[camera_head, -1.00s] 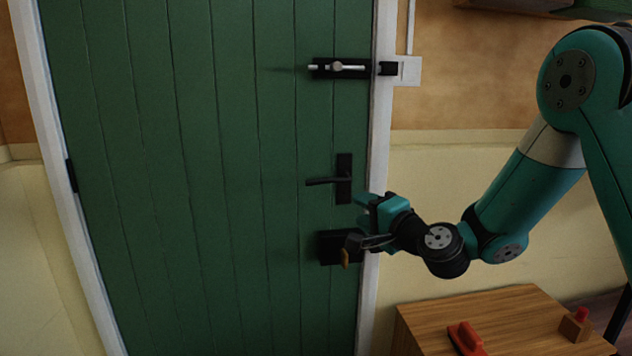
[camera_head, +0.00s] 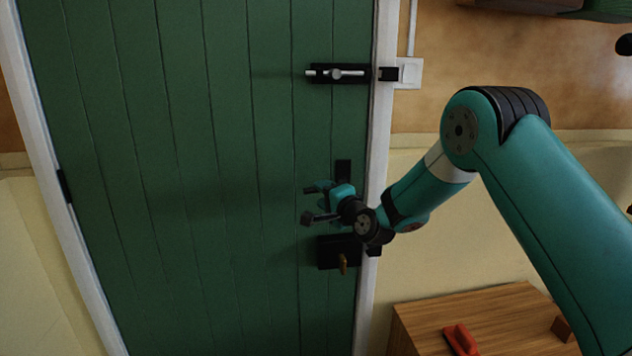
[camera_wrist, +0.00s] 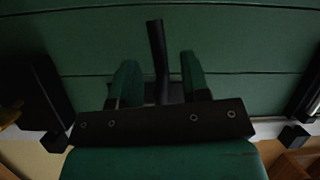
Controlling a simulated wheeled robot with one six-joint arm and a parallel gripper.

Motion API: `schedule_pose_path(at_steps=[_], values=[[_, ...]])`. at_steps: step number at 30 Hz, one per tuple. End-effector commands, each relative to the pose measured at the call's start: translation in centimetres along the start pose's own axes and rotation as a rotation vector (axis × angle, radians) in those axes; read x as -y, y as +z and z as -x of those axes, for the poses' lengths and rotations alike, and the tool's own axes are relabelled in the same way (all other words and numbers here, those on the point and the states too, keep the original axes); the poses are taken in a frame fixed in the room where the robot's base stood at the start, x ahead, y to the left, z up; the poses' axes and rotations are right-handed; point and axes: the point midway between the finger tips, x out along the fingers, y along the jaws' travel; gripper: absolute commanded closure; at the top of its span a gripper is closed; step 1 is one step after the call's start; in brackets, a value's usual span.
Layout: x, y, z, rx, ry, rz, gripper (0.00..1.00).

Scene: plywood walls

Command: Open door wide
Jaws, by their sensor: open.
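The green plank door (camera_head: 220,150) sits shut in its white frame (camera_head: 379,130). My gripper (camera_head: 312,203) is open in front of the door's dark handle plate (camera_head: 343,168) and hides most of the handle in the head view. In the wrist view, the black lever handle (camera_wrist: 157,45) runs between the two open fingers (camera_wrist: 160,80); I cannot tell whether they touch it. A bolt (camera_head: 338,74) sits higher on the door, its silver rod ending short of the keeper (camera_head: 388,74). Below the handle is a black lock box (camera_head: 328,252) with a brass key-like piece (camera_head: 343,264).
A wooden cabinet (camera_head: 480,312) stands low at the right, with a red-handled item (camera_head: 462,338) and a small brown block (camera_head: 563,328) on top. A white switch (camera_head: 408,72) is on the wall beside the frame. A hinge (camera_head: 65,186) shows on the door's left edge.

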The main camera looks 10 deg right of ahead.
Motion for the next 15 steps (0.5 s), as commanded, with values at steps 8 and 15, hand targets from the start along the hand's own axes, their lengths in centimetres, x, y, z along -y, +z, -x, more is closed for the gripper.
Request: schedule_pose_path(at_steps=[8, 15], values=[[0.0, 0.2, -3.3, 0.002, 0.000, 0.000, 0.58], [-0.1, 0.1, -3.7, 0.001, 0.001, 0.000, 0.58]])
